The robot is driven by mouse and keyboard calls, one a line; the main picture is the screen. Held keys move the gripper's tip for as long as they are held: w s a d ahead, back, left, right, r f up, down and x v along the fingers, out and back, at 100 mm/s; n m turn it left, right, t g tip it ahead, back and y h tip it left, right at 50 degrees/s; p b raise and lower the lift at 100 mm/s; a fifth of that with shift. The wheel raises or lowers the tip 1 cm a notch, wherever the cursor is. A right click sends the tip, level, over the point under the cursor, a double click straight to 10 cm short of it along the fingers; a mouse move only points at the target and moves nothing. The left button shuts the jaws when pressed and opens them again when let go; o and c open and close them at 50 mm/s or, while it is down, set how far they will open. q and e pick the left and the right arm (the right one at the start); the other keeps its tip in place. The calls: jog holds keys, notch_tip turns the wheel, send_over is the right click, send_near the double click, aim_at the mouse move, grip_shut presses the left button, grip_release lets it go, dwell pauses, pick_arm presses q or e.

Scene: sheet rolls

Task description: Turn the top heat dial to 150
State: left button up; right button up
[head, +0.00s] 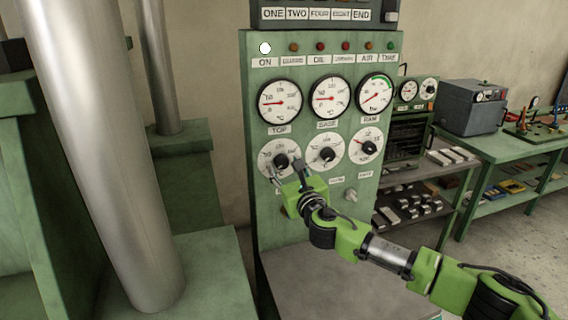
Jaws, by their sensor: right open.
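The green control panel (250,110) faces me with a row of three gauges. The top gauge (279,103) is at the left, with the label TOP (279,130) under it. Below that label is the top heat dial (268,152), a white scale disc with a black knob (281,160). The knob's exact setting is too small to read. My right gripper (286,170) is open at the lower part of this dial, with its fingertips just below and beside the knob. I cannot tell whether they touch it. My left gripper is not in view.
Two more knob dials, a middle one (326,152) and a right one (366,146), sit close to the right. A grey shelf (340,285) juts out below the panel. A thick metal column (100,150) stands at the left.

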jog(key=shift+x, duration=0.85)
jog(key=c, duration=1.1)
